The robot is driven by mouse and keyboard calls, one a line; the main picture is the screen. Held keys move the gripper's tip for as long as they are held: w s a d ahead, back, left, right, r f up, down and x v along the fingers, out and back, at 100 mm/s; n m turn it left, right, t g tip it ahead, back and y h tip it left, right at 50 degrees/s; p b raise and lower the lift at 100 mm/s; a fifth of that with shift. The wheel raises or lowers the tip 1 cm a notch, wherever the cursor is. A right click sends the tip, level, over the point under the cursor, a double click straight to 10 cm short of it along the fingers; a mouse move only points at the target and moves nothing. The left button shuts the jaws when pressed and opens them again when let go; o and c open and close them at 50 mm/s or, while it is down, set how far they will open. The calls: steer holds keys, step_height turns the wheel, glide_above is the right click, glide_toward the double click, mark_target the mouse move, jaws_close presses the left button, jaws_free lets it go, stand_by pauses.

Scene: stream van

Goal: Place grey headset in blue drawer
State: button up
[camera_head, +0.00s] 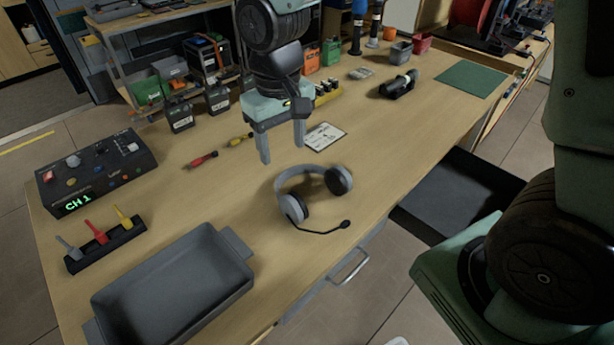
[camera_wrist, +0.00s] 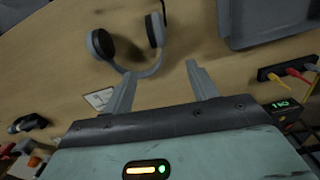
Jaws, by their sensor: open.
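The grey headset (camera_head: 339,180) lies on the wooden workbench, with its dark ear cups and its microphone boom toward the front edge. In the wrist view the headset (camera_wrist: 102,43) lies beyond my fingertips. My gripper (camera_head: 282,152) is open and empty, with its fingers pointing down above the bench, behind and left of the headset. It also shows open in the wrist view (camera_wrist: 161,71). A dark open drawer (camera_head: 465,195) juts out below the bench's right front edge; I cannot make out any blue on it.
A grey tray (camera_head: 175,285) sits at the front left, near a control box (camera_head: 97,170) and a rack of coloured levers. Screwdrivers and a card lie behind the headset. A metal handle (camera_head: 350,267) projects below the front edge. Bench right of the headset is clear.

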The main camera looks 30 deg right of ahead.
mark_target(288, 194)
step_height(288, 194, down, 12)
steer(key=shift+w, duration=0.15)
steer(key=shift+s+d+f+p, duration=0.15)
steer(key=shift+f+p, duration=0.1)
steer(key=shift+f, duration=1.15)
steer(key=shift+s+d+f+p, duration=0.1)
steer(key=shift+f+p, duration=0.1)
steer(key=shift+f, duration=1.15)
steer(key=c, duration=1.3)
steer(key=shift+o, duration=0.2)
steer(key=shift+w+r, duration=0.1)
steer(key=shift+r, duration=0.05)
